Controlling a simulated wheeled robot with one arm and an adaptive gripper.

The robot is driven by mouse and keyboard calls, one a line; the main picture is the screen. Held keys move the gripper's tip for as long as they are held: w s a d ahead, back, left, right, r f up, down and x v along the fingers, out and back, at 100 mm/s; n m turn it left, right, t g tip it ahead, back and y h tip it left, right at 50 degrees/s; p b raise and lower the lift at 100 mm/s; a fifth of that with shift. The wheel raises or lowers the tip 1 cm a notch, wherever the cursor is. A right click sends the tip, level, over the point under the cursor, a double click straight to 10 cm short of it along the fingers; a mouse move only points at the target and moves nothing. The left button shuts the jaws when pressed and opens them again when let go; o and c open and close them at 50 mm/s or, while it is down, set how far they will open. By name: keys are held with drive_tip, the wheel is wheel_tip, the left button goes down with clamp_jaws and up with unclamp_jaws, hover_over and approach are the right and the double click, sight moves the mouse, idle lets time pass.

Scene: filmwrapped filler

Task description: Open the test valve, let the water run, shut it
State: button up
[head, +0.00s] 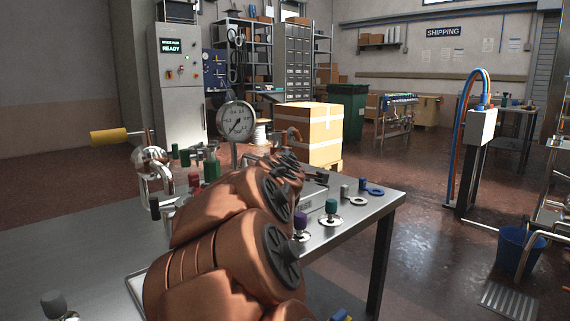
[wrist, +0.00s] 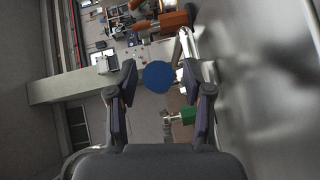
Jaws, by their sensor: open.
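In the wrist view my gripper (wrist: 157,88) is open, its two dark fingers apart. A round blue knob-like face (wrist: 158,76) shows between the fingertips; I cannot tell whether it is the test valve or how far off it is. A curved metal pipe (wrist: 187,42) shows beside it, and a green handle (wrist: 182,116) lies lower right. In the head view my copper arm hides my gripper and part of the bench fittings. Behind it stand a round pressure gauge (head: 235,121) and a green handle (head: 211,168). A yellow handle (head: 108,136) sticks out at the left. No running water shows.
The metal bench (head: 70,230) has clear room at left. Purple (head: 301,222) and green (head: 331,206) knobs and blue rings (head: 375,191) lie near its right edge. A blue bucket (head: 514,250) stands on the floor at right. A carton (head: 309,135) stands behind.

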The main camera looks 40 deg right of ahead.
drive_tip(key=v, duration=1.2)
idle(0.3)
drive_tip(key=shift+r, duration=0.1)
idle(0.4)
